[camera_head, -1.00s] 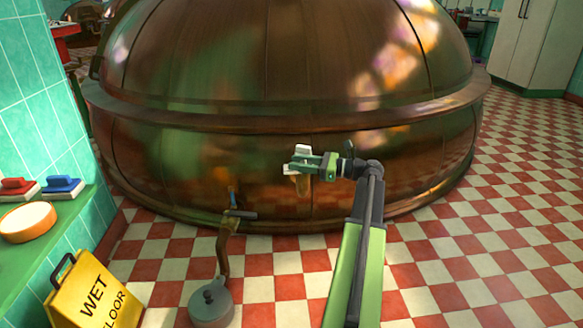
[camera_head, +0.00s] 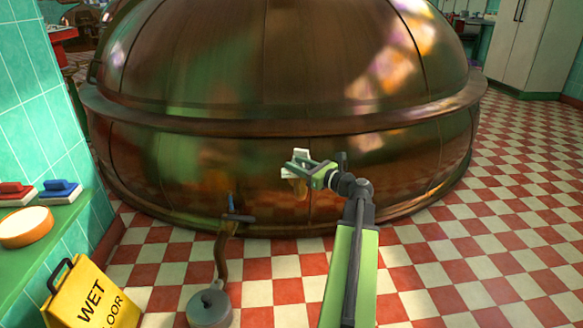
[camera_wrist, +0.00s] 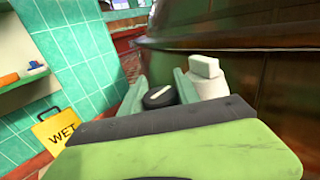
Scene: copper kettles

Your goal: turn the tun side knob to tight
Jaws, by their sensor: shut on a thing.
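The large copper tun (camera_head: 270,160) fills the middle of the head view. My gripper (camera_head: 298,166) is at its lower right-of-centre side, reaching in from the right. In the wrist view, my gripper (camera_wrist: 160,92) has its pale green fingers either side of a black round knob (camera_wrist: 158,99) with a white pointer line. The fingers are shut on the knob. The pointer slants up to the right in that view. The knob cannot be made out in the head view, and the tight mark cannot be seen.
A pale block (camera_wrist: 206,72) stands beside the fingers. A tap (camera_head: 236,217) with a hose runs to a grey pot (camera_head: 209,308) on the checkered floor. A yellow wet-floor sign (camera_head: 92,298) and a green shelf (camera_head: 35,250) are at the left. Floor at the right is clear.

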